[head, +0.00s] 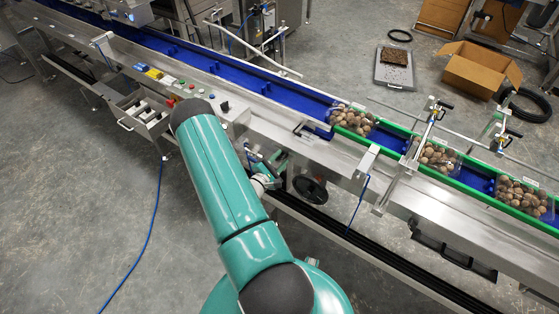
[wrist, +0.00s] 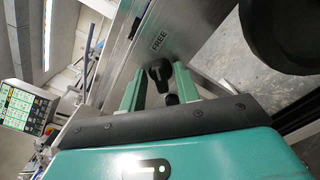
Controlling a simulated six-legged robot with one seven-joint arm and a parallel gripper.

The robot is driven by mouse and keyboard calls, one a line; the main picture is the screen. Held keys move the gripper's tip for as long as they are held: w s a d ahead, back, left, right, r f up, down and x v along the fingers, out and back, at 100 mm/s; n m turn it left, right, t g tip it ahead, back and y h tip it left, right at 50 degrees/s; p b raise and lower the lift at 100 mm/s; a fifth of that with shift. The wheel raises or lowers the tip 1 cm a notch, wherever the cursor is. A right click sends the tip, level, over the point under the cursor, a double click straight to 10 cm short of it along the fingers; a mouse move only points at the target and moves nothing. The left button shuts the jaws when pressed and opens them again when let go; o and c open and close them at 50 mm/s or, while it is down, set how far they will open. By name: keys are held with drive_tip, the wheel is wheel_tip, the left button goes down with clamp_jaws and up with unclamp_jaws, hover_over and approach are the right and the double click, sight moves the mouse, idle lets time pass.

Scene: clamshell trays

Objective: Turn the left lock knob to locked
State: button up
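In the wrist view a black knob (wrist: 160,73) with a light mark sits on the metal side panel of the conveyor, just below the printed word FREE (wrist: 159,41). No LOCKED label is readable. My gripper (wrist: 158,80) is open, with one green finger on each side of the knob. Gaps show between the fingers and the knob, so it does not look gripped. In the head view my gripper (head: 265,172) is at the conveyor's near side, partly hidden by my arm; I cannot make out the knob there.
A black handwheel (head: 310,188) is just right of my gripper. Clear trays of brown round items (head: 352,118) stand on the blue belt between green rails (head: 399,131). A control panel with buttons (head: 185,87) lies left. A cardboard box (head: 480,70) stands on the floor behind.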

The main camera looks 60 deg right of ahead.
drive_tip(key=c, duration=0.5)
drive_tip(key=shift+n, duration=0.3)
drive_tip(key=n, duration=0.3)
drive_tip(key=shift+w, duration=0.1)
drive_tip(key=n, duration=0.4)
drive_tip(key=shift+n, duration=0.4)
drive_tip(key=n, duration=0.4)
drive_tip(key=shift+w+r+n, duration=0.1)
drive_tip(key=shift+n, duration=0.2)
clamp_jaws()
drive_tip(key=n, duration=0.4)
drive_tip(key=shift+n, duration=0.4)
drive_tip(key=shift+d, duration=0.1)
drive_tip(key=o, duration=0.7)
unclamp_jaws()
drive_tip(key=shift+c, duration=0.2)
